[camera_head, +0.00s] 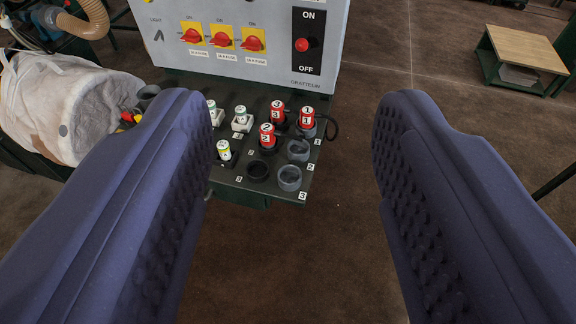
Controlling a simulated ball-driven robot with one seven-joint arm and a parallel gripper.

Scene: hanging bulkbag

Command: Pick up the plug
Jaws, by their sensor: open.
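Several plugs stand upright on a dark shelf (215,180) below a grey control panel. Three have red and white numbered tops: plug 3 (277,112), plug 1 (307,118) and plug 2 (267,136). A yellow and white plug (224,150) stands to their left. Two smaller white-green ones, one in a square white base (240,117), stand behind it. Which one the task means I cannot tell. My gripper (293,98) is open and empty; its blue ridged fingers frame the shelf from nearer the camera, apart from the plugs.
Empty round sockets, a grey one (289,178) and a black one (258,171), sit at the shelf's front. The control panel (270,65) rises behind. A pale fabric bag (55,105) lies at left. A wooden-topped table (525,48) stands far right. Brown floor is clear in front.

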